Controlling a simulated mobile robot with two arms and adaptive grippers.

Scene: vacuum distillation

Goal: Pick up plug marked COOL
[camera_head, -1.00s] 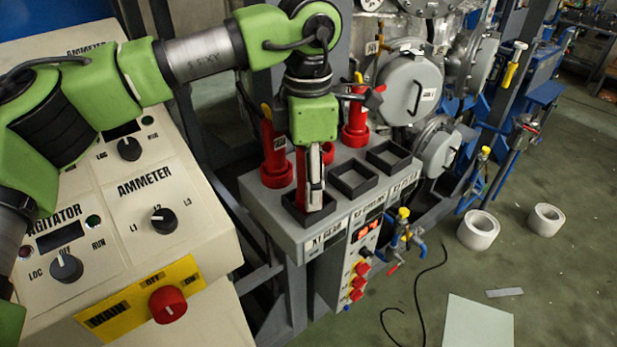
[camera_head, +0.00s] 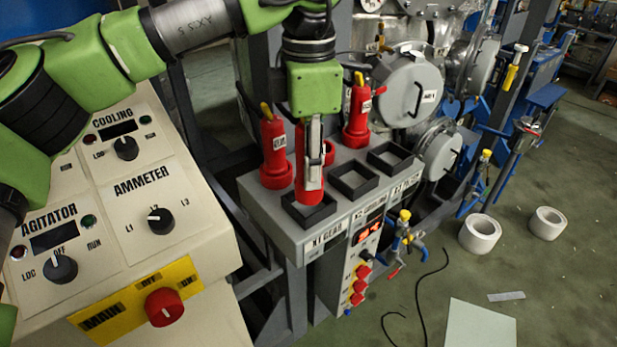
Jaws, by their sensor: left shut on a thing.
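My left gripper (camera_head: 314,180) points down and is shut on a red plug (camera_head: 301,158) over the left black square socket (camera_head: 291,213) on the grey box. The plug is upright, with its lower end at or just above the socket; the exact gap cannot be told. The gripper hides much of it, and no label on it is readable. Another red plug (camera_head: 274,160) with a small label stands behind to the left. A third red plug (camera_head: 357,120) stands at the right rear. A bit of red (camera_head: 328,152) shows behind my gripper. My right gripper is not in view.
Two empty black square sockets, the middle one (camera_head: 355,195) and the right one (camera_head: 390,170), sit on the grey box (camera_head: 270,220). A sloped control panel (camera_head: 200,235) with knobs fills the left. Metal vessels (camera_head: 408,92) stand behind.

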